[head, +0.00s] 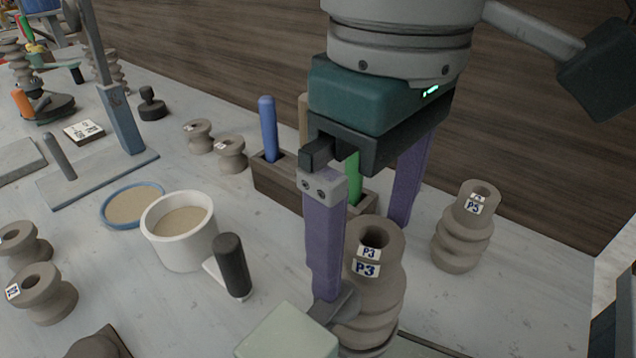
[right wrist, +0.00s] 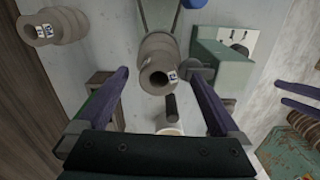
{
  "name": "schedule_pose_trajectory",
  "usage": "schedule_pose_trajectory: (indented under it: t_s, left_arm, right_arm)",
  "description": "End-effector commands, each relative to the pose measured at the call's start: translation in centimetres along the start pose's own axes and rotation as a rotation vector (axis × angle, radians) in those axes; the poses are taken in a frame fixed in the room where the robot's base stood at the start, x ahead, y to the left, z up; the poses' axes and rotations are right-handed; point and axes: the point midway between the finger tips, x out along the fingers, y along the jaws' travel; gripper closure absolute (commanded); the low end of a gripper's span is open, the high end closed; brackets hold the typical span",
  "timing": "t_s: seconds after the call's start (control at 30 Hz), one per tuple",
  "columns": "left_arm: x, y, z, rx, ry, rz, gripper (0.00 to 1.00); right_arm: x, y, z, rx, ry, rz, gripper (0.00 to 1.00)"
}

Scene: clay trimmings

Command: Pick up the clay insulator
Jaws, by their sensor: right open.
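A ribbed grey-brown clay insulator (head: 372,296) labelled P3 stands upright at the front centre in the head view, its lower part partly hidden. My right gripper (head: 362,255) is open, with one purple finger in front of it and one behind. In the right wrist view the insulator (right wrist: 158,58) lies between the open fingertips (right wrist: 159,73), apart from both. A second ribbed insulator (head: 462,228), labelled P5, stands to the right; it also shows in the right wrist view (right wrist: 50,27). Two purple fingers of my left gripper (right wrist: 279,92) show spread apart at that view's right edge.
A pale green block (head: 285,335) with a grey round part stands close to the P3 insulator's left. A wooden holder (head: 283,187) with coloured handles is behind. A white cup (head: 180,250) and smaller spools (head: 42,293) lie left. A wooden wall (head: 520,130) closes the back.

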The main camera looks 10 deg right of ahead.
Motion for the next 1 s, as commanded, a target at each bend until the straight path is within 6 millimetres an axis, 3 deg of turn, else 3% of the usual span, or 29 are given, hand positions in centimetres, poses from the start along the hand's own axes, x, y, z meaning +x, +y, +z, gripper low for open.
schedule_pose_trajectory:
  t_s: [0.4,0.67,1.0]
  left_arm:
    - [0.6,0.0,0.2,0.002,0.0,0.0,0.36]
    - [0.6,0.2,0.2,-0.003,0.0,0.005,0.36]
    - [0.6,0.4,0.2,-0.008,0.0,0.01,0.36]
  right_arm:
    - [5.3,0.1,0.3,0.0,0.001,0.002,0.0]
    - [5.6,0.1,0.3,-0.002,0.002,0.002,0.0]
    - [5.5,0.1,0.3,-0.002,0.003,0.002,0.38]
